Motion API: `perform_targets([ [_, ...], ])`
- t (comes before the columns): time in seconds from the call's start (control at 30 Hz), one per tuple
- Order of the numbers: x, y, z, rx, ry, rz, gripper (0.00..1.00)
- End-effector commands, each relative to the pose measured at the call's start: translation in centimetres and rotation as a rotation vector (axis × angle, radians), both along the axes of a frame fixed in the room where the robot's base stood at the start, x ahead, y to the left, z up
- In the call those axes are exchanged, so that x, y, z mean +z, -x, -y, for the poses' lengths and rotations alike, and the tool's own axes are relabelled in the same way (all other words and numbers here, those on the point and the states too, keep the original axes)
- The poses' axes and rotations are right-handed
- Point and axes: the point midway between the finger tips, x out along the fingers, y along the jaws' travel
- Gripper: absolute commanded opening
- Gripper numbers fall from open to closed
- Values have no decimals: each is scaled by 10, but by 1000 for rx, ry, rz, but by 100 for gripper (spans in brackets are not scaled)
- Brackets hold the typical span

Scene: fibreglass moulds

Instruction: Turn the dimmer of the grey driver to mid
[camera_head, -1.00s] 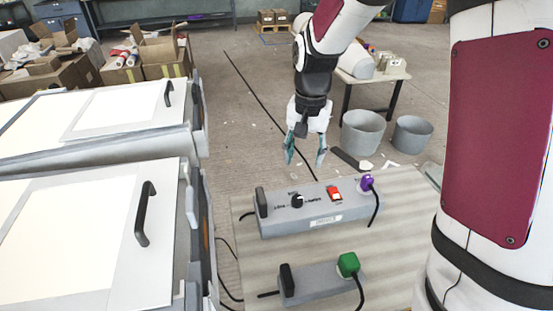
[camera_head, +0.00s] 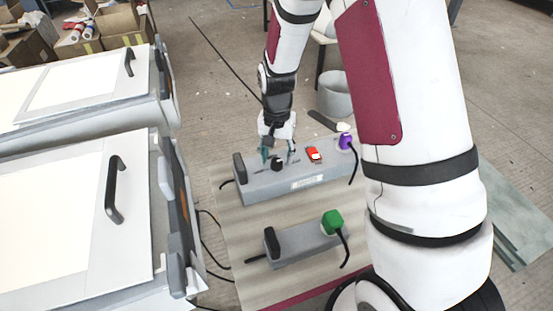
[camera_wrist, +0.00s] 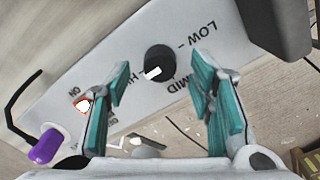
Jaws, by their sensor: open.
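The grey driver (camera_head: 330,174) is a long box on the corrugated board. Its dimmer is a round black knob (camera_head: 277,164) on the top face, also in the wrist view (camera_wrist: 159,55). The knob's white mark is at its lower left in the wrist view, between the partly hidden "HI" lettering and "MID"; "LOW" is at upper right. My gripper (camera_head: 278,154) is open with teal pads, just over the driver. In the wrist view the knob lies between and beyond the fingers (camera_wrist: 161,78); I see no contact.
The driver also carries a red switch (camera_head: 314,155), a purple plug (camera_head: 345,143) and a black end block (camera_head: 240,168). A second grey box (camera_head: 300,243) with a green plug (camera_head: 332,222) lies nearer. White-topped moulds (camera_head: 75,200) stand at left. A grey bucket (camera_head: 334,95) is behind.

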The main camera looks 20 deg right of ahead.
Motion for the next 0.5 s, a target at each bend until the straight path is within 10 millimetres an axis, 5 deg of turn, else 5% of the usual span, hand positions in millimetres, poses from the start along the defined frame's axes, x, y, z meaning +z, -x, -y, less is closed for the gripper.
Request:
perform_targets([
  [0.5, -19, 0, 0, 0, 0, 1, 49],
])
